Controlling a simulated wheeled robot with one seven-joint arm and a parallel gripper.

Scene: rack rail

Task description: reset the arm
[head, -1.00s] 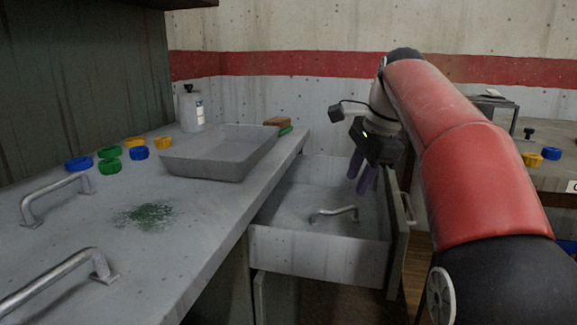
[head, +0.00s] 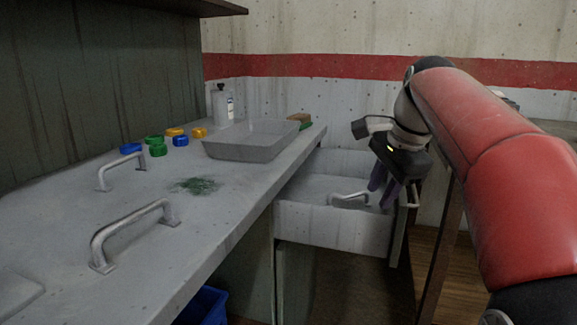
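My gripper (head: 384,190) is at the end of my red arm, on the right of the head view. It points down over the right side of an open drawer (head: 330,229), near the drawer's front. Two purple-grey fingers show, with a narrow gap seeming to lie between them; how wide they stand is unclear. I see nothing held between them. A metal handle (head: 350,199) lies inside the drawer, to the left of the fingers. I cannot tell whether the fingers touch the drawer.
The grey counter (head: 230,200) holds a tray (head: 250,140), a white bottle (head: 222,104), several coloured caps (head: 157,150), green crumbs (head: 197,185) and two metal handles (head: 135,232). A brush (head: 301,120) lies behind the tray. A blue bin (head: 203,306) stands below.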

